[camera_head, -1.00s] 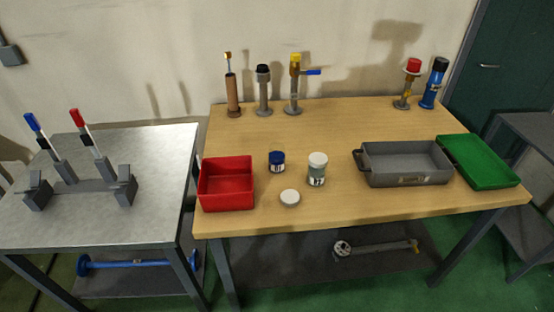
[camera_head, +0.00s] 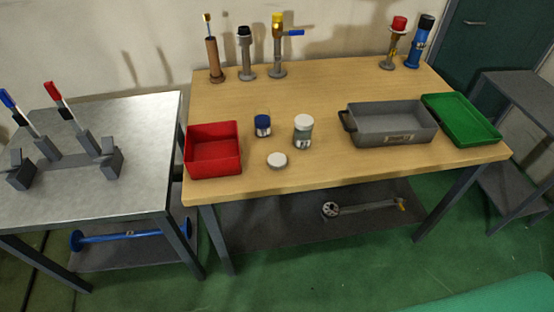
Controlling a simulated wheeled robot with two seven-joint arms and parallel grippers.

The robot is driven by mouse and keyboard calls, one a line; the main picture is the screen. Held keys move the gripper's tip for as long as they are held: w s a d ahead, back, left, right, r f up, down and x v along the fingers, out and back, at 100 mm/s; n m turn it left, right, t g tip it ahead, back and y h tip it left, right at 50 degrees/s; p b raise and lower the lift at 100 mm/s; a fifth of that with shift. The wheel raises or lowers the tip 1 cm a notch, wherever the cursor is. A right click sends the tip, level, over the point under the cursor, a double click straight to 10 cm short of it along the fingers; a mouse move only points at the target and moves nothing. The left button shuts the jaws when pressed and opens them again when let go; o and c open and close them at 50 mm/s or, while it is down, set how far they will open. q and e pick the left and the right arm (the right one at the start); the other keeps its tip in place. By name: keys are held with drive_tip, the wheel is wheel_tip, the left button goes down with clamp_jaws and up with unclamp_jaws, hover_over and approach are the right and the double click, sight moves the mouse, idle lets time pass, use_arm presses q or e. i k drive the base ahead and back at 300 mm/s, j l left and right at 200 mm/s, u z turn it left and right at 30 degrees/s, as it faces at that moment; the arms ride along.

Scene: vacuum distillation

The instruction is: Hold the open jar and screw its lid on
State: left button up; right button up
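A small jar (camera_head: 263,126) with a white label stands upright on the wooden table. It looks clear at the top with blue inside, and no white lid sits on it. A loose white round lid (camera_head: 277,160) lies flat on the table in front of it, near the front edge. Neither of my grippers is in view, and nothing touches the jars or the lid.
A red open bin (camera_head: 213,168) is left of the jars. A grey tray (camera_head: 398,138) and a green tray (camera_head: 460,120) are to the right. Several upright tools stand along the back of the wooden table (camera_head: 330,95). A metal table (camera_head: 140,190) with a grey fixture stands at left.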

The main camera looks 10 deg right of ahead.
sight(262, 117)
drive_tip(key=i+j+z, duration=0.45)
drive_tip(key=j, duration=0.15)
drive_tip(key=i+j+z, duration=0.2)
drive_tip(key=j, duration=0.15)
drive_tip(key=j+z, duration=0.25)
drive_tip(key=i+j+z, duration=0.2)
drive_tip(key=j, duration=0.3)
drive_tip(key=k, duration=0.1)
